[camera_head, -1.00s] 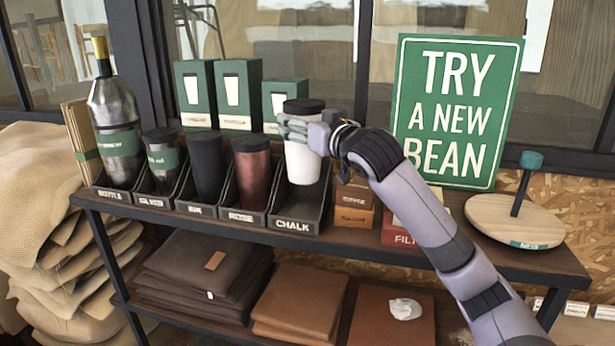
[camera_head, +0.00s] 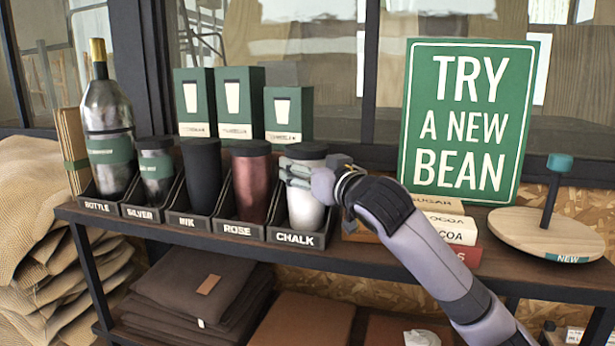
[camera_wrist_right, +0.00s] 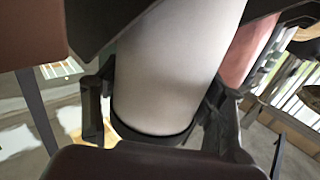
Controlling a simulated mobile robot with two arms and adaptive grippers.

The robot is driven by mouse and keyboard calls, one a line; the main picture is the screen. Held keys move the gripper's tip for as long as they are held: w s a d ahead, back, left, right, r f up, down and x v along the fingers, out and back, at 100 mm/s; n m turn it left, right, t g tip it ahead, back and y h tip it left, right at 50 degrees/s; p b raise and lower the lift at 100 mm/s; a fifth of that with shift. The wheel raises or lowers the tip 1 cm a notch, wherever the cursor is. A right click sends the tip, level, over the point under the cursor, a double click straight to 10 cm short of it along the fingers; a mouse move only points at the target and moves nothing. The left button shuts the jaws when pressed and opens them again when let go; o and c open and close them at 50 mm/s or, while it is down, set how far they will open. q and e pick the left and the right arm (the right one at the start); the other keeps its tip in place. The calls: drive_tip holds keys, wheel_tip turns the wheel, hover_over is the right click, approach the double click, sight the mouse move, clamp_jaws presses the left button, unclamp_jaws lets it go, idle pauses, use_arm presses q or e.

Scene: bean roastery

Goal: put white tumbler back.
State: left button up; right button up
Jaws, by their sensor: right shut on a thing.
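The white tumbler (camera_head: 305,207) with a black lid stands upright in the slot labelled CHALK (camera_head: 296,238), at the right end of the row on the shelf. My right gripper (camera_head: 302,172) is shut on the tumbler just below its lid, reaching in from the right. In the right wrist view the tumbler's pale body (camera_wrist_right: 175,70) fills the middle, between the two fingers. Its lower end is hidden by the slot's front, so I cannot tell whether it rests on the bottom. My left gripper is not in view.
The rose tumbler (camera_head: 252,185) stands in the adjoining slot, with black and silver tumblers and a bottle (camera_head: 108,130) further left. Green boxes (camera_head: 238,100) stand behind. Small boxes (camera_head: 445,228), a green sign (camera_head: 470,120) and a round wooden stand (camera_head: 530,232) are to the right.

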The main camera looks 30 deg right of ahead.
drive_tip(key=shift+s+a+r, duration=0.1)
drive_tip(key=shift+s+a, duration=0.05)
drive_tip(key=shift+s, duration=0.05)
drive_tip(key=shift+a, duration=0.1)
drive_tip(key=o, duration=1.9)
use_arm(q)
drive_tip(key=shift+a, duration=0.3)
